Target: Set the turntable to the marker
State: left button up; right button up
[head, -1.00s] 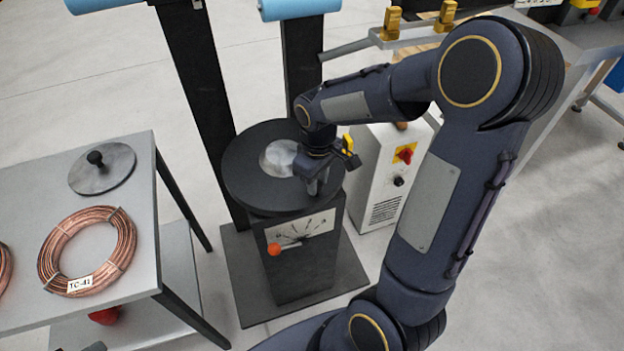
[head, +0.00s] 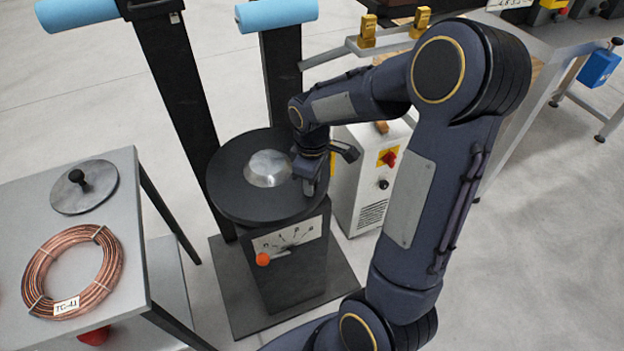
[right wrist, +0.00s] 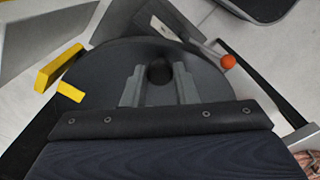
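The turntable (head: 232,190) is a black disc with a silver hub (head: 267,168) on a dark pedestal. A white scale plate (head: 300,234) and an orange ball (head: 262,259) are on the pedestal front. My right gripper (head: 310,188) points down over the disc's right side. In the right wrist view, its two grey fingers (right wrist: 160,88) are apart, with a dark round knob (right wrist: 159,71) between their tips. I cannot tell whether they touch it. A yellow piece (right wrist: 58,68), possibly the marker, is beside the disc; its lower part is partly hidden. My left gripper is not in view.
A grey table (head: 110,223) at left holds a copper coil (head: 42,268) and a lidded disc (head: 85,190). Posts with blue rollers (head: 276,14) stand behind the turntable. A white box with a red switch (head: 372,183) stands close on its right.

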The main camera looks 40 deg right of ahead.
jog(key=o, duration=0.4)
notch_tip(320, 180, up, 7)
jog(key=shift+p, duration=0.3)
jog(key=shift+r, duration=0.45)
jog(key=shift+s+a+r, duration=0.15)
jog(key=s+a+r+m+t+y+p, duration=0.1)
jog(key=s+a+m, duration=0.3)
jog(key=s, duration=0.4)
jog(key=s+a+r+m+t+y+p, duration=0.1)
jog(key=s+a+r+m+t+y, duration=0.1)
jog(key=s+a+r+m+t, duration=0.2)
jog(key=s+a, duration=0.3)
jog(key=shift+s+r+t+y, duration=0.3)
jog(key=shift+s+y, duration=0.05)
jog(key=shift+y, duration=0.05)
